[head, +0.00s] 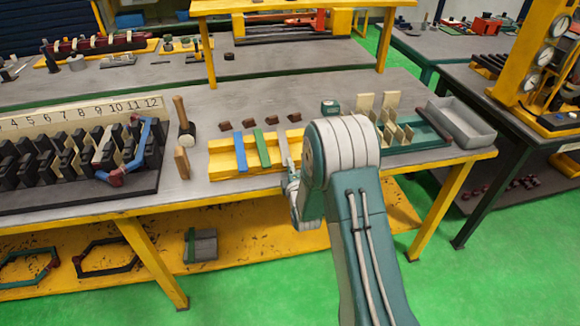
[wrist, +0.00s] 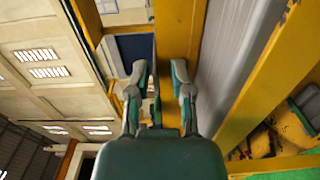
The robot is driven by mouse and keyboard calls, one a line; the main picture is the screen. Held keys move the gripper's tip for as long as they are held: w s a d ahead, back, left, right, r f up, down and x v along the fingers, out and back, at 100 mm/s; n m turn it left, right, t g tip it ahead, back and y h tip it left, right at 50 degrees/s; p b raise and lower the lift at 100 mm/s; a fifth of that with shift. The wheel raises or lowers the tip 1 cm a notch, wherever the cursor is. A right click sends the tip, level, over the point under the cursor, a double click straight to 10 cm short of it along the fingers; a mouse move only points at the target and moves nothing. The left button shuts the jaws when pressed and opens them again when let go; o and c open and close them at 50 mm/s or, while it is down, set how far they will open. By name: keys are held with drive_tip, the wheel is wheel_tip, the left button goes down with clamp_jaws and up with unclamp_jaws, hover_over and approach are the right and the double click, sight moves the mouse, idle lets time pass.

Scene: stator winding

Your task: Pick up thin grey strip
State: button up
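The thin grey strip (head: 283,149) lies across the yellow stepped holder (head: 222,158) on the bench, right of a green strip (head: 262,148) and a blue strip (head: 240,151). Its near end is close to my gripper and partly hidden. My gripper (head: 291,182) is at the bench's front edge, just below the strip in the head view, largely hidden by my arm. In the wrist view, my gripper (wrist: 160,80) shows two fingers apart with nothing seen held between them. I cannot make out the grey strip for sure in the wrist view.
A green rack (head: 425,135) with upright plates and a grey tray (head: 460,122) are to the right. A yellow post (head: 207,55) rises behind.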

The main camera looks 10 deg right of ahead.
drive_tip(key=shift+w, duration=0.1)
clamp_jaws()
drive_tip(key=shift+r, duration=1.25)
drive_tip(key=s+r, duration=0.5)
drive_tip(key=s, duration=0.9)
